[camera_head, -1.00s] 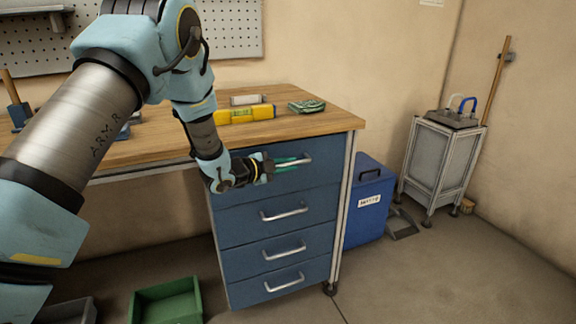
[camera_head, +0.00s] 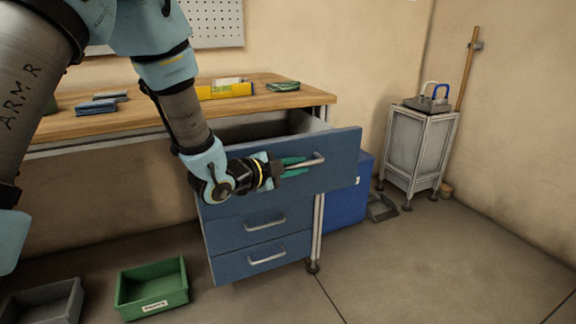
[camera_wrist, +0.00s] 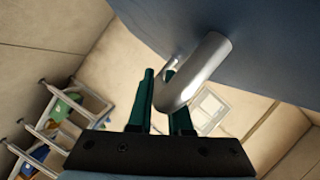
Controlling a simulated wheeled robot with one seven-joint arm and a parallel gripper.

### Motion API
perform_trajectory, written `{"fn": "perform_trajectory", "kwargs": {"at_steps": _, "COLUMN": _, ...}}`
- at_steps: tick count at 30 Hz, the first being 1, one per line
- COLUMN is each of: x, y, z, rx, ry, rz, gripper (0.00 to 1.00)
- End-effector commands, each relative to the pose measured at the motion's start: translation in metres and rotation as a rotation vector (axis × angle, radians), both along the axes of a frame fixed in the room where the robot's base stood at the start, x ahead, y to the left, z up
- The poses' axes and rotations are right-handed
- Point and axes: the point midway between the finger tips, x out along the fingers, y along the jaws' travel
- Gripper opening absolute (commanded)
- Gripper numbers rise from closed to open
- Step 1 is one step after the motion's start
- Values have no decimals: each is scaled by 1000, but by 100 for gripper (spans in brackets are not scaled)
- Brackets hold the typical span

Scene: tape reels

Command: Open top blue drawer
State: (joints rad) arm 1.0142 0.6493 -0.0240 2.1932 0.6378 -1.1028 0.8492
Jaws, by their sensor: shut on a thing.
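The top blue drawer (camera_head: 338,163) is pulled well out from the blue cabinet under the workbench, and its dark inside shows behind the front. My gripper (camera_head: 303,164) is shut on the drawer's silver handle (camera_head: 319,159). In the wrist view the green fingers of my gripper (camera_wrist: 168,100) stand on either side of the curved handle (camera_wrist: 199,70), close under the blue drawer front (camera_wrist: 245,35). The lower drawers (camera_head: 262,240) are closed.
A blue bin (camera_head: 347,204) stands right of the cabinet. A green crate (camera_head: 151,290) and a grey crate (camera_head: 45,304) lie on the floor at left. Floor at front right is clear.

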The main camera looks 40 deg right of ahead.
Motion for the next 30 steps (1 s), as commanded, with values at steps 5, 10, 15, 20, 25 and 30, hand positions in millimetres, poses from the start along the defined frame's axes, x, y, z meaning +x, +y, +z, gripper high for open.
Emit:
{"fn": "perform_trajectory", "kwargs": {"at_steps": 5, "x": -22, "y": 10, "z": -3, "rx": 2, "ry": 1, "rz": 1, "gripper": 0}}
{"fn": "perform_trajectory", "kwargs": {"at_steps": 10, "x": -32, "y": 13, "z": -2, "rx": 3, "ry": 1, "rz": 2, "gripper": 0}}
{"fn": "perform_trajectory", "kwargs": {"at_steps": 15, "x": -35, "y": 15, "z": -1, "rx": 3, "ry": 0, "rz": 3, "gripper": 0}}
{"fn": "perform_trajectory", "kwargs": {"at_steps": 20, "x": -34, "y": 15, "z": -1, "rx": 3, "ry": 0, "rz": 3, "gripper": 0}}
{"fn": "perform_trajectory", "kwargs": {"at_steps": 25, "x": -34, "y": 14, "z": -1, "rx": 3, "ry": 0, "rz": 3, "gripper": 24}}
{"fn": "perform_trajectory", "kwargs": {"at_steps": 30, "x": -35, "y": 14, "z": 0, "rx": 2, "ry": 0, "rz": 3, "gripper": 43}}
